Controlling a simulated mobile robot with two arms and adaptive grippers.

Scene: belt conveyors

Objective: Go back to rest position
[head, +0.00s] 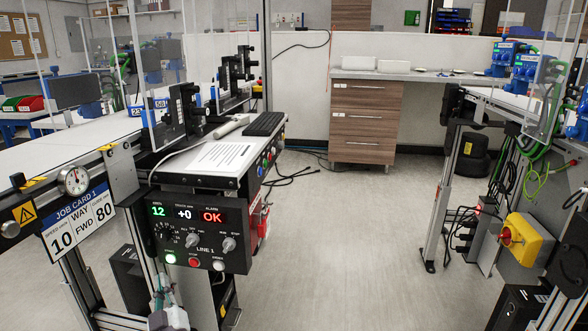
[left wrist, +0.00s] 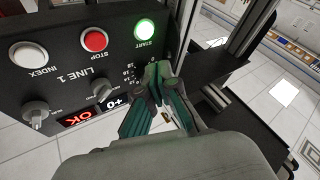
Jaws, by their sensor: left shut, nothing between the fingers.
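My left gripper (head: 162,298) is low in the head view, just below the LINE 1 control panel (head: 205,219). In the left wrist view its green-padded fingers (left wrist: 160,78) are shut and empty, close to the panel face near the lit green START button (left wrist: 145,29). I cannot tell whether they touch the panel. The red STOP button (left wrist: 95,40) and white INDEX button (left wrist: 28,54) sit beside START. The panel display reads 12, +0 and a red OK. My right gripper is not in view.
A belt conveyor with a JOB CARD 1 sign (head: 78,222) stands on the left. Another conveyor with a yellow switch box (head: 527,240) stands on the right. A wooden drawer cabinet (head: 366,120) is at the back. The floor (head: 340,250) between is clear, apart from cables near the left conveyor.

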